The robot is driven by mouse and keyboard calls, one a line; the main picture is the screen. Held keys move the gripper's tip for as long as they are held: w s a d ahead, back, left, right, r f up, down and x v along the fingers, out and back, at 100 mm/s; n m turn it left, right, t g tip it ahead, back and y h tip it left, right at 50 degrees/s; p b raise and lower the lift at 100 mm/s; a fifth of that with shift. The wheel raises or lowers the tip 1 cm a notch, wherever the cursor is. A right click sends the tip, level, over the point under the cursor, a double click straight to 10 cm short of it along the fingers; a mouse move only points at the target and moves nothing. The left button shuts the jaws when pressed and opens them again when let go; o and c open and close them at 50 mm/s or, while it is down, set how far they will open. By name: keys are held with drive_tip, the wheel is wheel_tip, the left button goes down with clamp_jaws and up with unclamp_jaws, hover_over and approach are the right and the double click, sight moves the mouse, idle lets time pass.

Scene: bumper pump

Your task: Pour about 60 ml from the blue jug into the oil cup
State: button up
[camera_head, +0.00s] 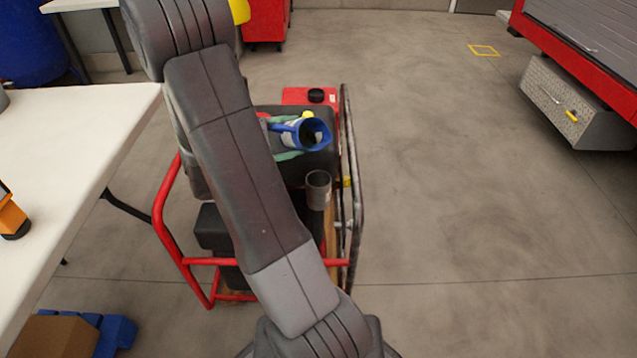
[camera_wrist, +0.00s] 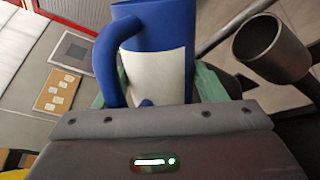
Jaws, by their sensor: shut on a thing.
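The blue jug (camera_head: 312,132) is above the dark top of the pump unit, with its dark open mouth showing in the head view. My gripper (camera_head: 282,138) has green fingers and is shut on the jug. In the wrist view the jug (camera_wrist: 155,60) looks nearly upright, with its blue handle on the left and a white label. The green fingers (camera_wrist: 208,85) show on both sides of its body. The oil cup (camera_head: 318,190), a grey metal cylinder, stands just below the jug in the head view and apart from it. The cup (camera_wrist: 270,48) is right of the jug in the wrist view.
A red tube frame (camera_head: 172,205) surrounds the pump, with a dark rail (camera_head: 354,180) close right of the cup. A white table (camera_head: 75,130) stands at left. A grey box (camera_head: 570,100) is at upper right. The floor on the right is clear.

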drive_tip(key=shift+f+m+b, duration=0.2)
drive_tip(key=shift+m+b, duration=0.4)
drive_tip(key=shift+b, duration=0.05)
drive_tip(key=shift+s+d+f+m+y+b, duration=0.1)
drive_tip(key=shift+f+m+y+b, duration=0.2)
drive_tip(key=shift+f+m+b, duration=0.95)
drive_tip(key=shift+r+n+t+b, duration=0.35)
drive_tip(key=shift+t+b, duration=0.05)
drive_tip(key=shift+b, duration=0.55)
drive_tip(key=shift+w+a, duration=0.25)
drive_tip(key=shift+w, duration=0.05)
drive_tip(key=shift+s+f+m+b, duration=0.1)
drive_tip(key=shift+m+b, duration=0.4)
drive_tip(key=shift+b, duration=0.6)
idle(0.6)
